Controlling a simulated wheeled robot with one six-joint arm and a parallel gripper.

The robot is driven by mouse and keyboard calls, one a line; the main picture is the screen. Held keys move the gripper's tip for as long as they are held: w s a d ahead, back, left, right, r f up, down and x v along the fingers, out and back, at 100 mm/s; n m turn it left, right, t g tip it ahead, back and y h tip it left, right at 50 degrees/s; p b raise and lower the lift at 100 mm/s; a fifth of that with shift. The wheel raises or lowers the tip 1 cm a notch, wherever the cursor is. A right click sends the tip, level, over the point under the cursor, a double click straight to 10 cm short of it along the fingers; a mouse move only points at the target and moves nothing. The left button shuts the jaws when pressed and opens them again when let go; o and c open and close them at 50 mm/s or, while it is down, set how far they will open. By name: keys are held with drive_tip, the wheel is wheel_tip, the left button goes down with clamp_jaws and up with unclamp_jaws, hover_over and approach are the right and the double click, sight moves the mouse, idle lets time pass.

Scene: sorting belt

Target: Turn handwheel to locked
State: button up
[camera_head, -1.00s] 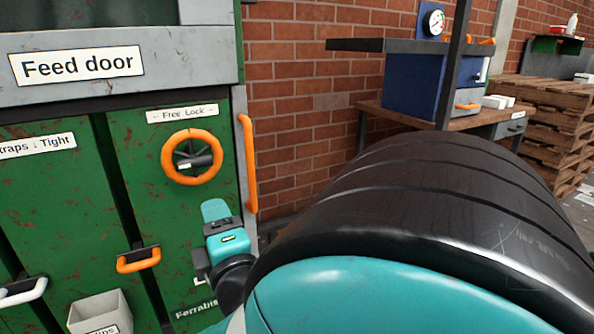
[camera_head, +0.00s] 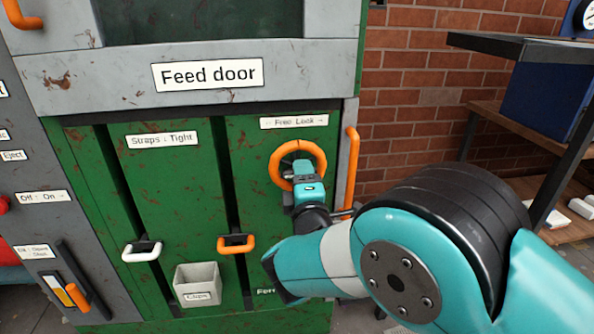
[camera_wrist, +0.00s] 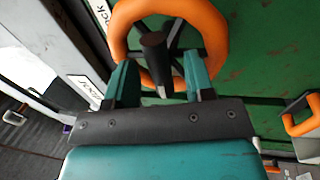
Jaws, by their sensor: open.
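The orange handwheel (camera_head: 298,147) is mounted on the green door panel under a label (camera_head: 294,121) reading "Free Lock". Its lower part is hidden by my gripper (camera_head: 298,172) in the head view. In the wrist view the handwheel (camera_wrist: 215,40) shows dark spokes and a dark round knob (camera_wrist: 154,42) sticking out. My gripper (camera_wrist: 160,85) is open, with its two teal fingers apart, one either side of the knob's line. The fingertips are at the wheel's lower rim. I cannot tell whether they touch it. Nothing is held.
An orange vertical bar handle (camera_head: 351,170) stands just right of the wheel. An orange pull handle (camera_head: 236,243), a white pull handle (camera_head: 142,251) and a grey bin (camera_head: 197,285) are lower left. A dark-framed bench (camera_head: 520,120) is at the right by the brick wall.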

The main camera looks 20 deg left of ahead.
drive_tip(key=shift+a, duration=0.1)
clamp_jaws()
drive_tip(key=shift+f, duration=0.1)
drive_tip(key=shift+b, duration=0.4)
drive_tip(key=shift+s+a+m+h+b, duration=0.1)
drive_tip(key=shift+m+h+b, duration=0.6)
drive_tip(key=shift+m+b, duration=2.7)
drive_tip(key=shift+w+m+h+b, duration=0.1)
drive_tip(key=shift+m+h+b, duration=0.6)
drive_tip(key=shift+m+b, duration=2.65)
drive_tip(key=shift+s+a+m+h+b, duration=0.1)
drive_tip(key=shift+m+h+b, duration=0.6)
drive_tip(key=shift+m+b, duration=2.7)
